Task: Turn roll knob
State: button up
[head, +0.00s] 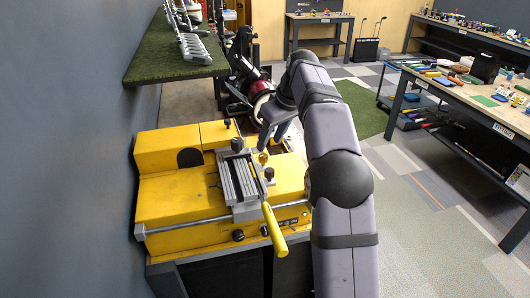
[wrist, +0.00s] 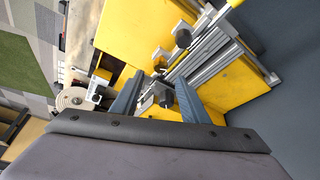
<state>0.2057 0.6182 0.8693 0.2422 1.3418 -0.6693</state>
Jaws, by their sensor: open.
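The yellow machine (head: 165,205) carries several knobs, and no label shows which is the roll knob. A dark knob (head: 237,145) stands at the top of the grey slotted clamp plate (head: 238,180). A round brass-coloured knob (head: 263,158) sits just right of it, near my gripper (head: 272,138). My gripper is open over the machine's back right part. In the wrist view, its two blue-grey fingers (wrist: 158,82) stand apart, with a small metal fitting with a dark knob (wrist: 166,98) between them in the picture. I cannot tell whether they touch it.
A yellow handle (head: 273,228) sticks out at the machine's front. A green-topped shelf (head: 165,60) hangs over the left back, and a wall stands close on the left. A cluttered workbench (head: 480,92) is at the right. The carpet between is clear.

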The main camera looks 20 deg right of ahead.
aim_at(264, 155)
jog(key=shift+p+x, duration=0.8)
jog(key=shift+x, duration=2.6)
grip_shut()
